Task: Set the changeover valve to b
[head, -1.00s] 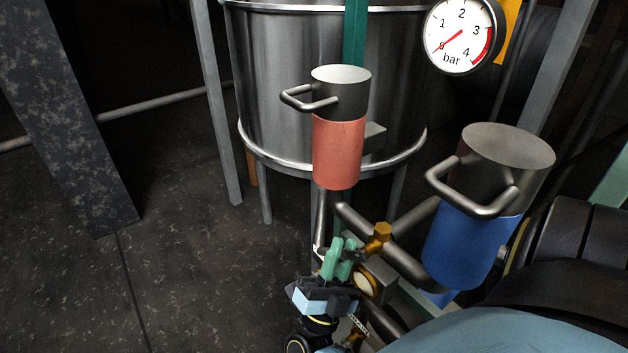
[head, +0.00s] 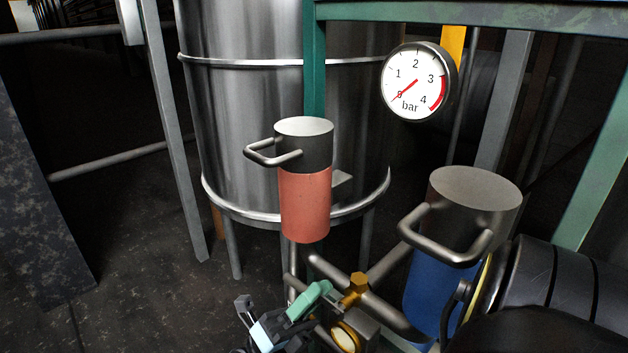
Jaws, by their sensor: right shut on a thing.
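The changeover valve sits low in the head view, a grey body with a brass hexagonal piece (head: 357,287) and a brass-rimmed round face (head: 346,338), among the pipes between two canisters. The red canister (head: 305,205) is on the left and the blue canister (head: 432,292) on the right. My right gripper (head: 312,298) is at the left side of the valve, its green finger parts shut on what appears to be the valve handle. The handle is mostly hidden, and I cannot read any a or b mark. My left gripper is out of view.
A steel tank (head: 245,110) stands behind the red canister. A pressure gauge (head: 418,82), its needle near 0 bar, hangs above. Grey legs and a green frame (head: 470,14) surround the area. Open dark floor (head: 130,270) lies at left.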

